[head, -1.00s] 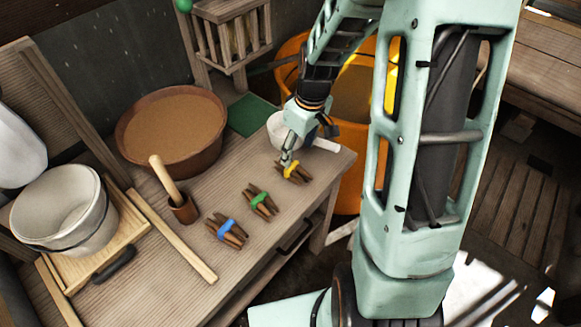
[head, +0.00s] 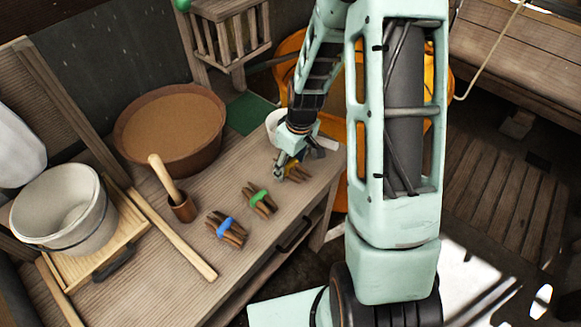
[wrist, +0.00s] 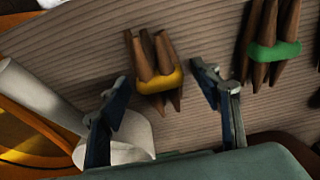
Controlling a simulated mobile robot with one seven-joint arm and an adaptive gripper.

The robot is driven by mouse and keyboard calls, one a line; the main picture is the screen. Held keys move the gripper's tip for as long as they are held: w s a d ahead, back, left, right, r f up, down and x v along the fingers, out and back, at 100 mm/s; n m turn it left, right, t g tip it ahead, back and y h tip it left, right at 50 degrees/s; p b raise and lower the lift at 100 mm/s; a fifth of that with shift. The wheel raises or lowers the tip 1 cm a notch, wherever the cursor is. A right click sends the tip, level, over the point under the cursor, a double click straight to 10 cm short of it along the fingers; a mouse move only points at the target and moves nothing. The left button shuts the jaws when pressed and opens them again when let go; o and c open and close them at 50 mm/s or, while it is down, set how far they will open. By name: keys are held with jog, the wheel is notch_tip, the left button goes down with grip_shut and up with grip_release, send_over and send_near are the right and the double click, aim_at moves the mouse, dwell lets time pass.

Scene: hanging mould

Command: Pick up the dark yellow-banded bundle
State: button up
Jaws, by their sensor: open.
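The dark yellow-banded bundle (wrist: 160,82) lies on the wooden table in the wrist view, its brown sticks held by a yellow band. In the head view the bundle (head: 298,173) is partly hidden by my gripper (head: 284,167). In the wrist view my gripper (wrist: 165,90) is open, with one finger on each side of the bundle. The left finger is clearly apart from it; the right finger is near it with a small gap. I cannot tell the exact height of the fingertips above the table.
A green-banded bundle (head: 259,201) and a blue-banded bundle (head: 226,229) lie nearby on the table (head: 262,268). A white cup (head: 274,121) stands just behind my gripper. A brown basin (head: 207,123) and a mortar with pestle (head: 183,208) stand to the left. An orange tub (head: 291,45) is behind.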

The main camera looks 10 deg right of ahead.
jog(key=shift+c, duration=0.5)
jog(key=c, duration=1.2)
jog(key=shift+r, duration=0.1)
